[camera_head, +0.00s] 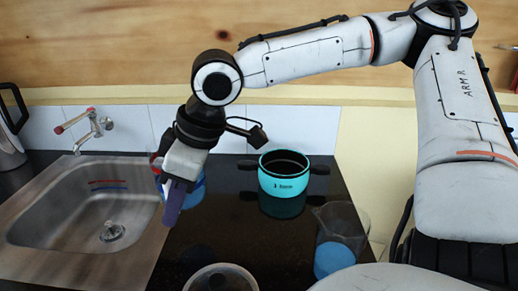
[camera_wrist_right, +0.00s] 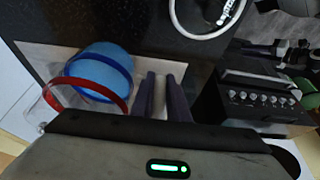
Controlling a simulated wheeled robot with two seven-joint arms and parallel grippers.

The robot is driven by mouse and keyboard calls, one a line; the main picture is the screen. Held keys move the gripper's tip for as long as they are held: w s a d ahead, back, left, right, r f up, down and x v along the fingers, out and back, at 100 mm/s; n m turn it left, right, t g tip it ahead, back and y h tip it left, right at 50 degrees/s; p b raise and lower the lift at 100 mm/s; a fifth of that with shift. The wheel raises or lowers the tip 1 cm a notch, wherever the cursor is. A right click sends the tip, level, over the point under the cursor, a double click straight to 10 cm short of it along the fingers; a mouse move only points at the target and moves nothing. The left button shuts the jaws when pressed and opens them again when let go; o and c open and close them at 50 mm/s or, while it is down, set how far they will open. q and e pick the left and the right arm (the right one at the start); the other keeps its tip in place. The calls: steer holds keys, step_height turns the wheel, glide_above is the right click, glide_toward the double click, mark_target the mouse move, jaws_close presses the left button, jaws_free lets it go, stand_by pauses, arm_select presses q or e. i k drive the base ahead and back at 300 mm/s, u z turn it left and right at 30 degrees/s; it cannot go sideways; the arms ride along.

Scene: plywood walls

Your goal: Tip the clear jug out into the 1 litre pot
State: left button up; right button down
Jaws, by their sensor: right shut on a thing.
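A clear jug (camera_wrist_right: 97,68) with a red band and blue contents shows beside my right fingers in the wrist view. In the head view its blue part (camera_head: 198,187) is mostly hidden behind my right gripper (camera_head: 174,205). My right gripper is shut on this jug, near the sink's right edge; the grasp itself is unclear. In the wrist view the two fingers (camera_wrist_right: 162,97) are close together. The turquoise pot (camera_head: 284,183), with small dark lettering and two dark side handles, stands open on the black counter, right of the gripper. My left gripper is not in view.
A second, smoky see-through jug (camera_head: 340,252) with blue contents stands at the front right. A round glass lid or dish (camera_head: 220,280) lies at the front edge. A sink (camera_head: 85,215) with a tap (camera_head: 95,125) is on the left. Black counter is free between them.

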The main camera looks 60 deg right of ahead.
mark_target(283, 173)
steer(key=u, duration=1.1)
steer(key=k, duration=0.4)
steer(key=z, duration=1.25)
